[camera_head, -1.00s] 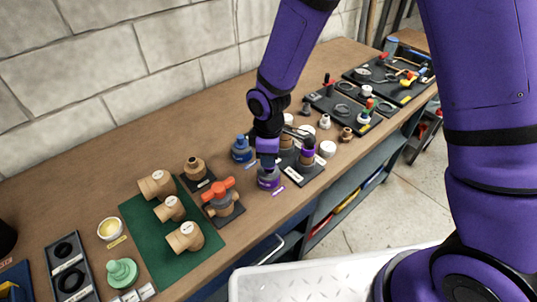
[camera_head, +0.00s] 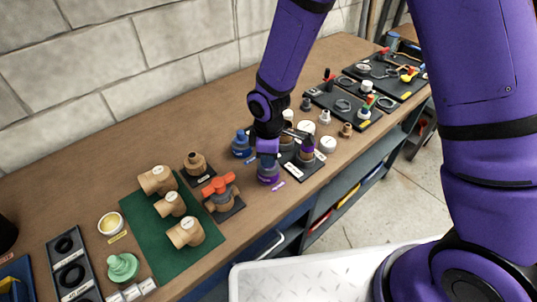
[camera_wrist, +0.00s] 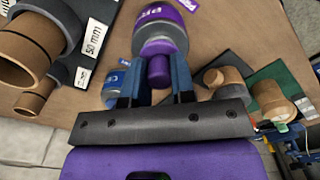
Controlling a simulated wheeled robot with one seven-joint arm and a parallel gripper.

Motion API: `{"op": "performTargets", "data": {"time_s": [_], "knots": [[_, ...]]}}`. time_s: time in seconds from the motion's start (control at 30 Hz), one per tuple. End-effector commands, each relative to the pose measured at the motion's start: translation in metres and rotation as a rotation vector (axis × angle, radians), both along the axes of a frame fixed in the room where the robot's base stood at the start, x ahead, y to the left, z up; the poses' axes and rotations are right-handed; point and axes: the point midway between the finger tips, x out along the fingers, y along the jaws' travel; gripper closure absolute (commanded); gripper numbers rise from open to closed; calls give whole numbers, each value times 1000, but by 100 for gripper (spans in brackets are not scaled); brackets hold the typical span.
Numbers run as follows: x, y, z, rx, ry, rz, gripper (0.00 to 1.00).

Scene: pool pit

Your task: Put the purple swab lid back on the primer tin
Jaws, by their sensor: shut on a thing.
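The primer tin (camera_wrist: 157,14), with a purple label, stands upright on the bench. It also shows in the head view (camera_head: 268,179), below my gripper. My gripper (camera_wrist: 156,66) has its two blue fingers shut on the knob of the purple swab lid (camera_wrist: 160,44). In the head view my gripper (camera_head: 267,160) points down at the tin. The lid is lined up with the tin's top and appears at its mouth. I cannot tell whether it is fully seated.
A blue tin (camera_head: 241,144) stands close behind on the left. A valve with an orange handle (camera_head: 220,188) is at the left front. A black tray (camera_head: 304,171) with fittings is close on the right. The bench's front edge is near.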

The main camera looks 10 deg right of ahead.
Motion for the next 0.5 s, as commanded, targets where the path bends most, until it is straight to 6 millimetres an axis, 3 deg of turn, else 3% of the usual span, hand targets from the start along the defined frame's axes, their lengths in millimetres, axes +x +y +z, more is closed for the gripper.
{"op": "performTargets", "data": {"time_s": [0.43,0.47,0.5], "knots": [[0,0,-3,0,0,0,100],[0,0,-3,0,0,0,69],[0,0,-3,0,0,0,60]]}}
